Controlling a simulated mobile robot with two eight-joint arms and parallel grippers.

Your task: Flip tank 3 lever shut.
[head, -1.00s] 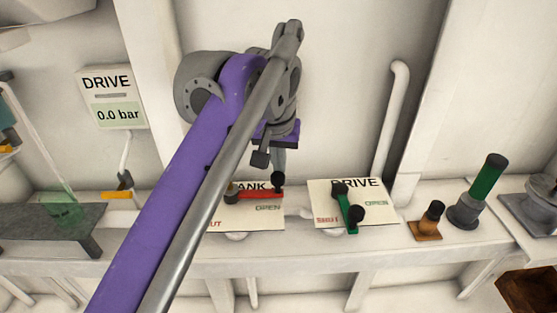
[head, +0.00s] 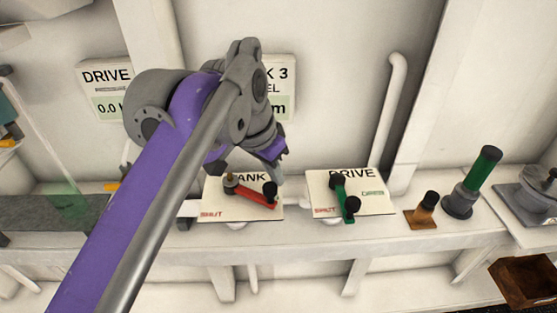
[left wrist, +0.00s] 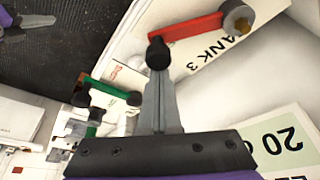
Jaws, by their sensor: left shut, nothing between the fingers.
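The tank 3 lever (head: 252,194) is a red bar on a white plate (head: 238,212) marked TANK. Its pivot is at the left. The bar points right and slightly toward me, over where OPEN was printed; SHUT shows at the plate's lower left. Its black knob (head: 270,188) stands at the right end. My left gripper (head: 281,174) is shut and empty, just behind the knob. In the left wrist view, the gripper's fingertips (left wrist: 159,72) are at the black knob (left wrist: 158,53); whether they touch cannot be told. My right gripper is out of view.
A green DRIVE lever (head: 344,198) stands on its own plate to the right. Farther right are an orange-based stub (head: 421,210) and a green-topped post (head: 474,181). A tank 3 gauge (head: 281,106) hangs on the wall, partly behind my arm.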

